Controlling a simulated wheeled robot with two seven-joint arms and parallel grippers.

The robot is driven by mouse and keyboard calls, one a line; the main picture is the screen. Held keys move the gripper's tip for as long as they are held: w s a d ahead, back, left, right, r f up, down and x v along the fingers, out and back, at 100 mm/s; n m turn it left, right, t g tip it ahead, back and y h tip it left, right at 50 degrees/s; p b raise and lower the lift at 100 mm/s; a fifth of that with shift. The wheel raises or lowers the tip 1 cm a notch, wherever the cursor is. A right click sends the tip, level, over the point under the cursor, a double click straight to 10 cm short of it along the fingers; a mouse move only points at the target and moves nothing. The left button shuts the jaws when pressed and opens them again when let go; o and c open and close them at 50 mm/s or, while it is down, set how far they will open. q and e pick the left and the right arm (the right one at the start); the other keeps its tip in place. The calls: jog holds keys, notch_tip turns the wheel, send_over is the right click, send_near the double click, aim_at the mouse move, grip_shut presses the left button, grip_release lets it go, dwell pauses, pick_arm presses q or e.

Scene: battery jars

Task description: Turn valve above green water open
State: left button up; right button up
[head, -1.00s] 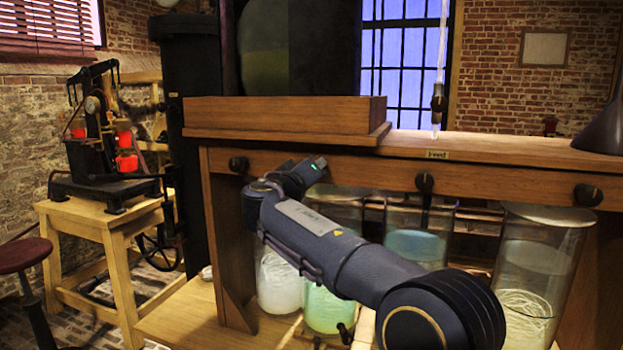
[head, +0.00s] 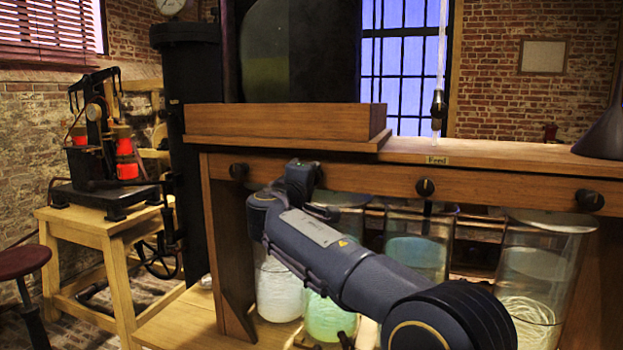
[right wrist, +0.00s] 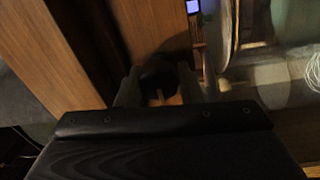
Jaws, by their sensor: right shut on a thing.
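Glass jars stand under a wooden beam (head: 500,178). The jar of green water (head: 330,316) is partly behind my right arm. My right gripper (right wrist: 158,86) reaches the beam above this jar; in the head view its fingers are hidden behind my wrist. In the right wrist view its two fingers are shut on a dark round valve knob (right wrist: 158,70) against the wood. The knob's angle is too dark to tell. Other black knobs sit on the beam at left (head: 239,171), middle (head: 425,187) and right (head: 590,200). My left gripper is out of view.
A pale-white jar (head: 280,292), a blue-green jar (head: 418,252) and a jar with a pale coil (head: 535,290) stand around the green one. A wooden ledge (head: 280,122) overhangs the beam. A small table (head: 95,235) with a machine stands at left.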

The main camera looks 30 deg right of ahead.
dwell(0.5)
jog(key=o, duration=1)
